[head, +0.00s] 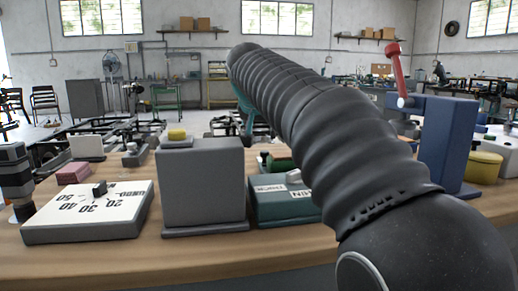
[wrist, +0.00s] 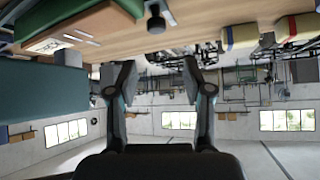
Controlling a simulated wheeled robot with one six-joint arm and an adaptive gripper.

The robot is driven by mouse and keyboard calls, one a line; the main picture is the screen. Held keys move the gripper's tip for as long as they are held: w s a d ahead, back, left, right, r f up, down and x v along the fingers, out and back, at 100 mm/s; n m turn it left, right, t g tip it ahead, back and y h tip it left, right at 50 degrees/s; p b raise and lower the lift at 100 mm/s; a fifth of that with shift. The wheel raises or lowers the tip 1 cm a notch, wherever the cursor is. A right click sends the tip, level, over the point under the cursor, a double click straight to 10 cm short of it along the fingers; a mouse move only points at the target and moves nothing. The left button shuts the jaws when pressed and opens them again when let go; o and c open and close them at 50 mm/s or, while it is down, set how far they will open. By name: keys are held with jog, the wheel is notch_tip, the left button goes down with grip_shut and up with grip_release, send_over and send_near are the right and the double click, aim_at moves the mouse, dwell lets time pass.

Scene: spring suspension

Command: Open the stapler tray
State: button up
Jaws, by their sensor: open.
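I cannot surely pick out a stapler or its tray in either view. A dark green box (head: 285,202) with white labels sits on the bench in the head view, partly hidden by my arm. In the wrist view, which is upside down, a green block with a white label (wrist: 60,45) shows at the upper left. My gripper (wrist: 158,78) is open, with nothing between its fingers. The green block is to the left of the fingers and apart from them. In the head view, my gripper is mostly hidden behind my arm.
A grey upright box (head: 200,185) stands left of the green box. A white dial board (head: 90,212) lies further left. A blue upright block (head: 450,145) with a red lever (head: 397,72) stands right of my arm. A black knob (wrist: 156,20) shows near the bench edge.

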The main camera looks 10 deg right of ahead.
aim_at(264, 152)
jog(key=shift+g, duration=0.3)
jog(key=shift+s+f+b+x, duration=0.15)
jog(key=shift+x, duration=1.25)
jog(key=shift+s+f+b+x, duration=0.1)
jog(key=shift+s+f+x, duration=0.05)
jog(key=shift+x, duration=1.2)
jog(key=shift+s+f+b+x, duration=0.1)
jog(key=shift+s+b+x, duration=0.05)
jog(key=shift+x, duration=1.25)
jog(key=shift+a, duration=0.1)
grip_shut()
